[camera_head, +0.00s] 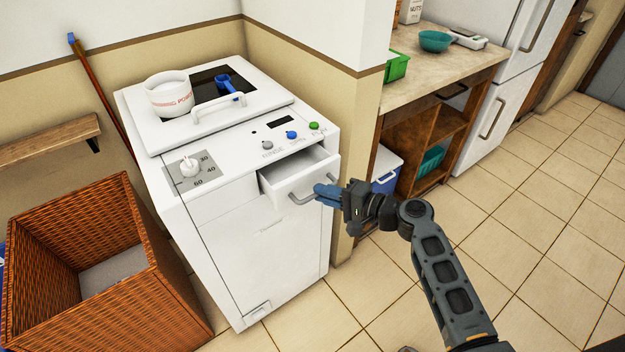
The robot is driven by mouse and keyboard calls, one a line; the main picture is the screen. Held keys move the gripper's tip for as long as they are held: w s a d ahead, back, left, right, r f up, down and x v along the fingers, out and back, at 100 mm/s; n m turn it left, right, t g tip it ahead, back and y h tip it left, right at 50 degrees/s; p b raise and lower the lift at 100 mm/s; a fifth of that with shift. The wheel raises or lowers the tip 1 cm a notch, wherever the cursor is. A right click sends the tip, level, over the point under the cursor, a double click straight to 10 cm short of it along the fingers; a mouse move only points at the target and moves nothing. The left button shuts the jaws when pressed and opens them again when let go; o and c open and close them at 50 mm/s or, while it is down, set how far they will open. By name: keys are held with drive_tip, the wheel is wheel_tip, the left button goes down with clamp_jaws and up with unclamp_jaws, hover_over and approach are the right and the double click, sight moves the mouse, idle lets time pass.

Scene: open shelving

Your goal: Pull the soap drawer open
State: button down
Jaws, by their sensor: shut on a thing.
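The soap drawer (273,181) is a white drawer at the upper right front of the white washing machine (235,252). It stands partly open, and part of its inside shows. A grey bar handle (299,199) is on its front. My gripper (322,193), with blue fingers, is at the right part of this handle and shut on it.
A white tub (168,94) and a blue scoop (228,86) stand on the washer top. A wicker basket (165,290) is left of the washer. A wooden counter (440,66) is at the right. The tiled floor in front is clear.

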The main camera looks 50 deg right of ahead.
drive_tip(key=s+a, duration=0.1)
drive_tip(key=s, duration=0.5)
drive_tip(key=shift+s+a, duration=0.25)
drive_tip(key=shift+a, duration=0.15)
drive_tip(key=c, duration=1.2)
unclamp_jaws()
drive_tip(key=shift+o, duration=0.2)
drive_tip(key=shift+s, duration=0.1)
drive_tip(key=a+b+v, duration=0.1)
drive_tip(key=v, duration=0.6)
drive_tip(key=shift+s+d, duration=0.3)
drive_tip(key=shift+d, duration=0.2)
